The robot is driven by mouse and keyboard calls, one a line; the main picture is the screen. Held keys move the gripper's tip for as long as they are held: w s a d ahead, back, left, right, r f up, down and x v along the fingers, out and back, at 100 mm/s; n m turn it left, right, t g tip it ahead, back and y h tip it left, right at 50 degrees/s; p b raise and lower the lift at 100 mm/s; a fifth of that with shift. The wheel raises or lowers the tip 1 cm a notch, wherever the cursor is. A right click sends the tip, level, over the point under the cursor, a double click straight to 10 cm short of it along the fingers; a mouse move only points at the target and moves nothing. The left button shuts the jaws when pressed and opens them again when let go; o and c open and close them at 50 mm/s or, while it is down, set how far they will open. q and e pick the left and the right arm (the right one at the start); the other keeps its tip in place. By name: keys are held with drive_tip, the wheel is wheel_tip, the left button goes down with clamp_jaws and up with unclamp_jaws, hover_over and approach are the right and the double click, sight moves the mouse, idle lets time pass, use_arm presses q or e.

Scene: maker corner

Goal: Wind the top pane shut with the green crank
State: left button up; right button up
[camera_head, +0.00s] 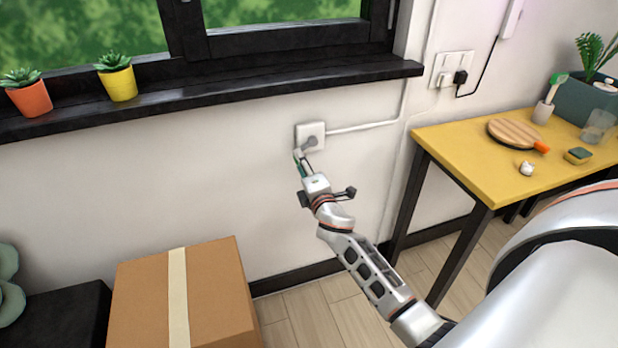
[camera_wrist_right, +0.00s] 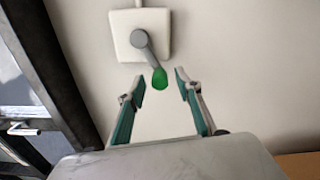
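The crank is a grey arm on a white wall box (camera_head: 318,130) below the window sill. Its green knob (camera_wrist_right: 159,80) shows clearly in the wrist view, at the end of the grey crank arm (camera_wrist_right: 146,45); in the head view it is largely hidden by my gripper. My right gripper (camera_head: 302,158) is at the crank, open, with one finger on either side of the knob and a gap to each. It holds nothing. A dark-framed window (camera_head: 285,38) is above; only its lower part shows, and I cannot tell how the top pane stands. My left gripper is out of view.
An orange pot (camera_head: 31,99) and a yellow pot (camera_head: 121,86) stand on the black sill (camera_head: 220,95). A cardboard box (camera_head: 215,290) is at lower left. A yellow table (camera_head: 470,165) with several small items is at right. The wall around the crank is clear.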

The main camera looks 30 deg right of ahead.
drive_tip(key=v, duration=0.8)
drive_tip(key=shift+s, duration=0.35)
drive_tip(key=shift+a, duration=0.1)
